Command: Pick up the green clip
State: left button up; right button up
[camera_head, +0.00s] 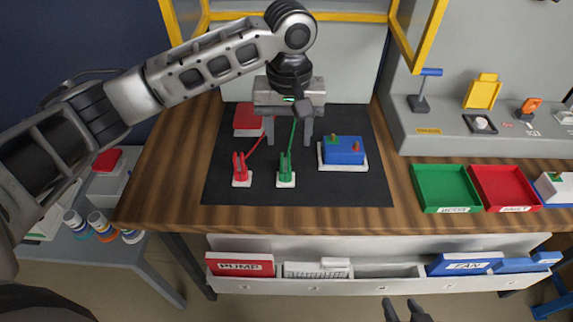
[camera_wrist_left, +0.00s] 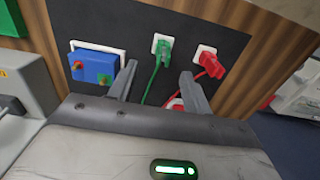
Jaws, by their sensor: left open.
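The green clip (camera_head: 285,168) stands on a small white pad on the black mat (camera_head: 330,192), with a green cable running back under my left gripper. It also shows in the left wrist view (camera_wrist_left: 163,50), beyond and between the fingertips. My left gripper (camera_head: 290,142) is open and empty, its fingers pointing down behind the clip in the head view, apart from it. My right gripper (camera_head: 405,306) is at the bottom edge of the head view, two dark fingers apart, with nothing seen between them.
A red clip (camera_head: 240,168) on its own pad stands left of the green one. A blue box (camera_head: 343,151) with green and red terminals stands to the right. A red box (camera_head: 247,121) is behind. Green (camera_head: 443,187) and red (camera_head: 503,187) trays lie further right.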

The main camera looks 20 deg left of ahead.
aim_at(286, 167)
pick_arm(q)
notch_tip(286, 167, down, 5)
jog(key=shift+r, duration=0.1)
jog(key=shift+w+a+f, duration=0.1)
jog(key=shift+a+f, duration=0.1)
jog(key=shift+f, duration=1.2)
jog(key=shift+a+f, duration=0.15)
jog(key=shift+f, duration=1.2)
jog(key=c, duration=1)
